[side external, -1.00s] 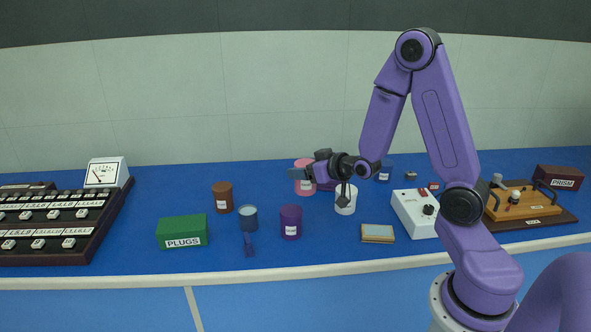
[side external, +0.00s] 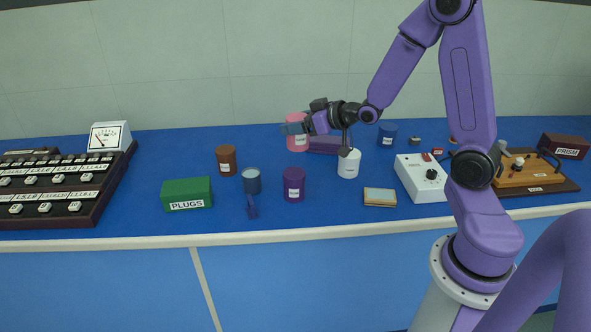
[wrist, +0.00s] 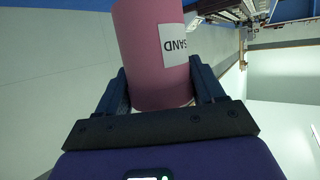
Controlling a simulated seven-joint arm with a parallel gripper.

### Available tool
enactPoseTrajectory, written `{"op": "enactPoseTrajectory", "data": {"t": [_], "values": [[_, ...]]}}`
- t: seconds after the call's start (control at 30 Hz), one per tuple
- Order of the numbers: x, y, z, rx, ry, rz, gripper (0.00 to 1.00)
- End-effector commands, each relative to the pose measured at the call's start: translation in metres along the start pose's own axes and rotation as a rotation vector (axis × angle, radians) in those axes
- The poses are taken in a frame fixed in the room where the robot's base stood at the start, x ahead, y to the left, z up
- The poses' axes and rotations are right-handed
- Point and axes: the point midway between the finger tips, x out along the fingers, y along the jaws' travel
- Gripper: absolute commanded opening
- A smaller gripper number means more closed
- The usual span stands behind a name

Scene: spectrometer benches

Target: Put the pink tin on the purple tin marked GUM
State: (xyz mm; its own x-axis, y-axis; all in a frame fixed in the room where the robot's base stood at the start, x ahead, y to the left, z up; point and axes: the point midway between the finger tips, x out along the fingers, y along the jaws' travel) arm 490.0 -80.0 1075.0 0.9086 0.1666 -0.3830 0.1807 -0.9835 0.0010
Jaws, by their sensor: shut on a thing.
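The pink tin (side external: 298,143) is between the fingers of my gripper (side external: 291,128), at the back middle of the bench. In the wrist view the pink tin (wrist: 150,55) shows a white label reading SAND. My gripper (wrist: 160,88) is shut on it, one finger on each side. It appears a little above the bench; the gap under it is hard to judge. A purple tin (side external: 294,186) stands upright at the front middle, nearer the camera than the pink tin. Its white label is too small to read. Its top looks bare.
A purple box (side external: 324,145) lies behind my gripper. A green PLUGS box (side external: 187,194) is at the left front.

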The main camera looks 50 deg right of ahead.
Motion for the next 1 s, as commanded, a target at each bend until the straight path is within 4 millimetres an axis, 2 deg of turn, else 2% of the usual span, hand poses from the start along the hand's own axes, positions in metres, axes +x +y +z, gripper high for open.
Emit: {"op": "enactPoseTrajectory", "data": {"t": [0.13,0.43,0.7,1.0], "values": [[0.005,-0.007,-0.012,-0.04,0.004,-0.093,0.34],[0.006,-0.02,-0.022,-0.119,0.003,-0.287,0.34],[-0.001,-0.026,-0.018,-0.189,0.001,-0.464,0.34],[-0.005,-0.026,-0.006,-0.226,-0.001,-0.556,0.34]]}}
